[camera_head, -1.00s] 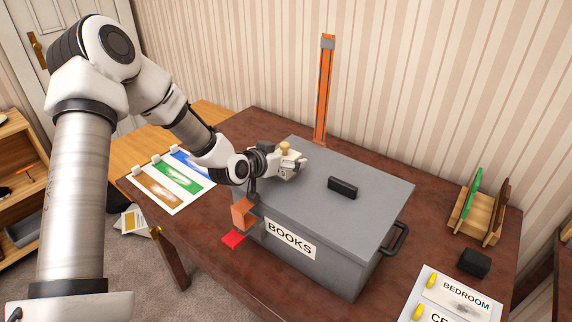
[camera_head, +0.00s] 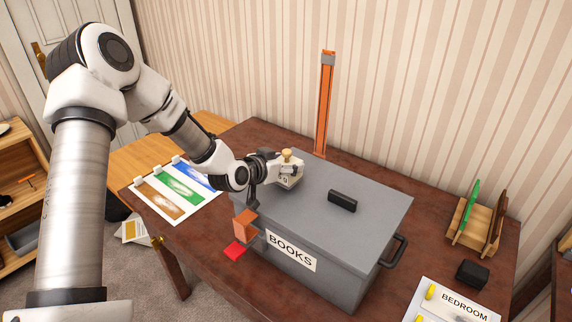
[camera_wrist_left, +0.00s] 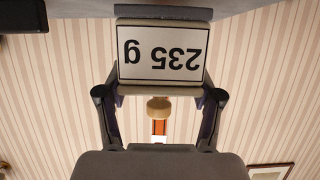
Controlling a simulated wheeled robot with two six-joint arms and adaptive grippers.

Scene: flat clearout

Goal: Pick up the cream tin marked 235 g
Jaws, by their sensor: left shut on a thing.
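The cream tin (camera_head: 288,175) has a round wooden knob on top and is at the far left part of the grey BOOKS box lid. In the left wrist view the tin (camera_wrist_left: 122,52) appears upside down, its white label reading 235 g, with the knob towards my palm. My left gripper (camera_head: 284,172) is shut on the tin, one finger at each side in the left wrist view (camera_wrist_left: 160,90). I cannot tell for sure whether the tin's base touches the lid. My right gripper is not in view.
The grey BOOKS box (camera_head: 300,205) has a black lid handle (camera_head: 342,201). An orange post (camera_head: 325,105) stands behind it. An orange piece (camera_head: 245,222) and a red piece (camera_head: 235,250) are at its left. A wooden rack (camera_head: 473,226) and a black block (camera_head: 473,273) stand to the right.

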